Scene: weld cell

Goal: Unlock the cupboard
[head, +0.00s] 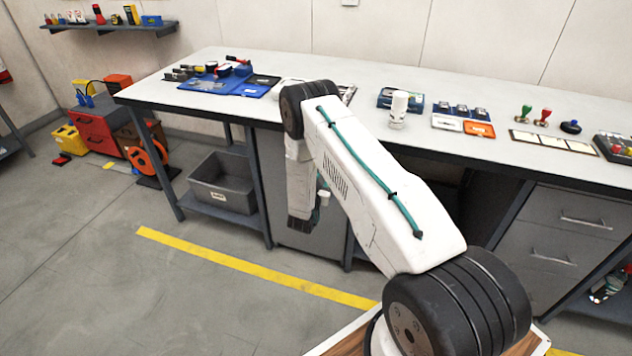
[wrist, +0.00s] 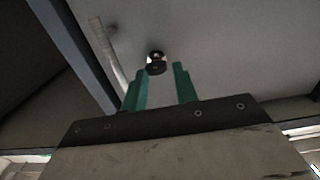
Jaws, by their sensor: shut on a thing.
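The cupboard (head: 275,170) is a grey unit under the bench, with its door closed as far as I can see. In the wrist view its grey door (wrist: 225,40) fills the top, with a pale bar handle (wrist: 108,50) to the left. A small round dark lock knob (wrist: 156,62) with a bright centre is between the green fingertips of my gripper (wrist: 159,72). My gripper is shut on it. Whether this knob is a key head or part of the lock is too small to tell. In the head view my arm hides part of the cupboard front.
The bench (head: 355,85) above carries a blue tool tray (head: 255,90), a white bottle-like item (head: 398,106) and stamps (head: 543,116). A grey bin (head: 222,183) stands on the shelf left of the cupboard. The floor in front is clear, with a yellow line (head: 250,267).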

